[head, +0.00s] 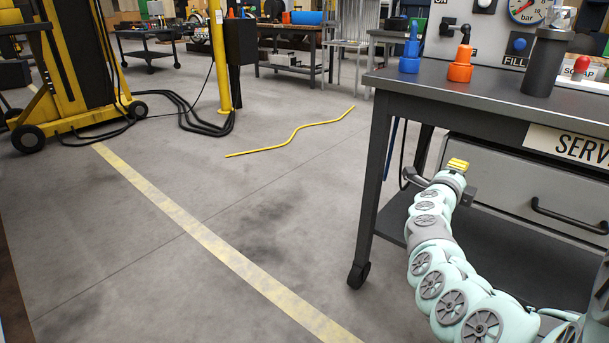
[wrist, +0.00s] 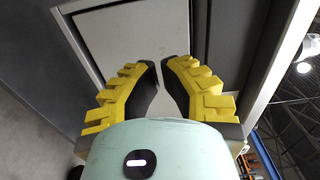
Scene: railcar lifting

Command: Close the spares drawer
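The spares drawer (head: 530,185) is a grey front with a dark bar handle (head: 568,215), under the bench at the right of the head view. The head view does not clearly show how far it stands out. My gripper (head: 457,164) is in front of the drawer's left end, with its yellow fingertips close together. In the wrist view its fingers (wrist: 161,78) are drawn in towards each other with nothing held between them. A pale panel (wrist: 130,35), apparently the drawer front, lies beyond them. I cannot tell whether they touch it.
The dark bench top (head: 475,88) carries a blue fitting (head: 410,57), an orange fitting (head: 460,66) and a dark cylinder (head: 546,62). A yellow hose (head: 292,133) lies on the floor.

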